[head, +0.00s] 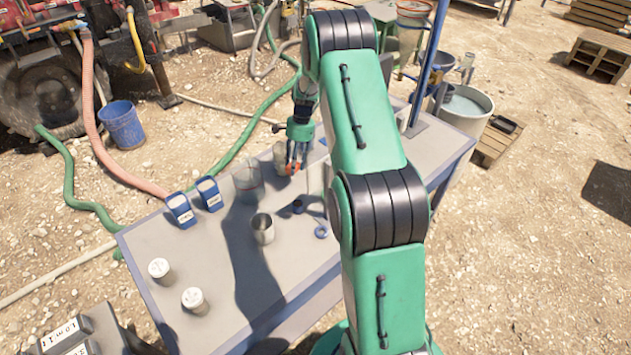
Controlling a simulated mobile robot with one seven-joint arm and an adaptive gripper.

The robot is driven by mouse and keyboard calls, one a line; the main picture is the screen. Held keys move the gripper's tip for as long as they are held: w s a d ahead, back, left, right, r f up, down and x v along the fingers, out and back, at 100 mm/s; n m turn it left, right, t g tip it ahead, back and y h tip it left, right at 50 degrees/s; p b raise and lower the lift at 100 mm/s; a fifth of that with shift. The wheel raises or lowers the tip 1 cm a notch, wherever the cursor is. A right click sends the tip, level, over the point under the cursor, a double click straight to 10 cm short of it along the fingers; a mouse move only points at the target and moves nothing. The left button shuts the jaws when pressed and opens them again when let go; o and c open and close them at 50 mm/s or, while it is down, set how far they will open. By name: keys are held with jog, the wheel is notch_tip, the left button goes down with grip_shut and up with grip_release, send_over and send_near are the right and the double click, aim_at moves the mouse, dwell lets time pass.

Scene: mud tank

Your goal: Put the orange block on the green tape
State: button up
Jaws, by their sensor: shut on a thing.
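My gripper (296,160) points down over the far part of the grey table (200,255), beside a clear beaker. Its fingers are shut on a small orange thing, which looks like the orange block (291,169); the fingers cover much of it. Whether it touches the table I cannot tell. I cannot make out any green tape on the table; my arm hides a strip of the tabletop on the right.
Near the gripper stand clear beakers (247,180) and a metal cup (263,229). A blue ring (321,231) and a small dark piece (298,206) lie nearby. Two blue containers (180,210) and two white-lidded jars (194,300) stand left. The front-middle tabletop is clear.

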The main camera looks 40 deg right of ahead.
notch_tip(320, 180, up, 5)
jog(key=shift+a+f, duration=0.1)
jog(key=shift+a, duration=0.05)
jog(key=s+a+n+p, duration=0.2)
jog(key=s+a, duration=0.3)
jog(key=a, duration=0.7)
jog(key=s+a+n+g+p, duration=0.1)
jog(key=s+a+n+p, duration=0.2)
jog(key=a, duration=0.9)
jog(key=s+a+n+p, duration=0.2)
jog(key=s+a, duration=0.4)
jog(key=a, duration=0.6)
jog(key=shift+h, duration=0.4)
jog(key=f, duration=0.5)
jog(key=shift+w+a+f+b, duration=0.1)
jog(key=shift+w+a+b, duration=0.1)
jog(key=shift+w+b, duration=0.1)
